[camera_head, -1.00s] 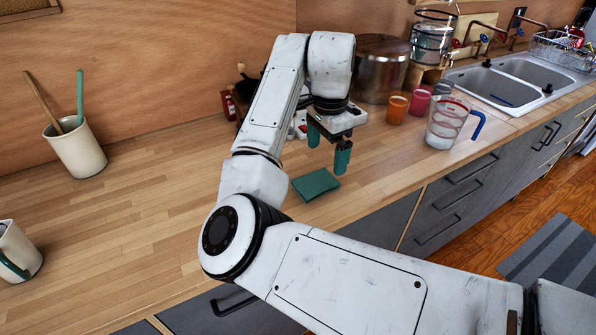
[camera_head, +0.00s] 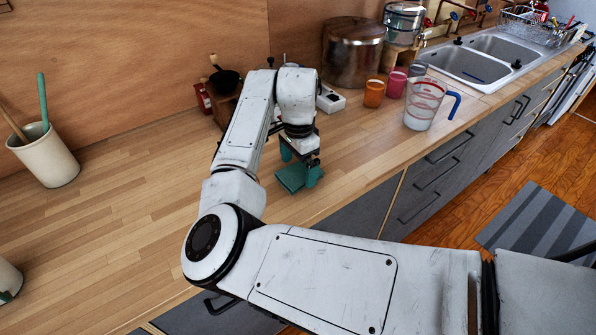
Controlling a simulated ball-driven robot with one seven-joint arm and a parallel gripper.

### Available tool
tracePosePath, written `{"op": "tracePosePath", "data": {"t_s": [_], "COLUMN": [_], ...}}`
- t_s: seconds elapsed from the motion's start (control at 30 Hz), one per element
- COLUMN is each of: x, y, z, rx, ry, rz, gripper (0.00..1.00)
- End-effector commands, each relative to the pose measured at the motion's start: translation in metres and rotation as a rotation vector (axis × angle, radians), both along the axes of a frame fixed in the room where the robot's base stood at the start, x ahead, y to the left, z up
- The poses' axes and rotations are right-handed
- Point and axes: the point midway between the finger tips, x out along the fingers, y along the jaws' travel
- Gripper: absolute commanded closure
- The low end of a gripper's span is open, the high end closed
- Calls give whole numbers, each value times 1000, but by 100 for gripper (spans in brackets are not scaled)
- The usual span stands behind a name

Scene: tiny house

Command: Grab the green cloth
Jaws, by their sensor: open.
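The green cloth (camera_head: 290,181) lies folded flat on the wooden counter, near its front edge in the middle of the view. My gripper (camera_head: 299,168) is open and points down at the cloth. One green fingertip is at the cloth's right side and the other is at its far left side. I cannot tell whether the fingertips touch the cloth or the counter. The fingers and wrist hide part of the cloth's far side.
A measuring jug (camera_head: 421,106), an orange cup (camera_head: 374,93) and a pink cup (camera_head: 396,84) stand to the right. A big metal pot (camera_head: 351,57) is behind. A utensil crock (camera_head: 46,160) stands at left.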

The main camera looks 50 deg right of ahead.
Motion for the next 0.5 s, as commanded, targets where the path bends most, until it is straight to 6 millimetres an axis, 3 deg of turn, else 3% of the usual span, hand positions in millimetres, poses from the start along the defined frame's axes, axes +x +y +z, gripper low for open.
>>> {"op": "tracePosePath", "data": {"t_s": [0.13,0.37,0.5], "x": [0,0,0], "y": [0,0,0], "z": [-12,-14,-13], "rx": [0,-1,0], "ry": [0,-2,-1], "rz": [0,0,0], "gripper": [0,0,12]}}
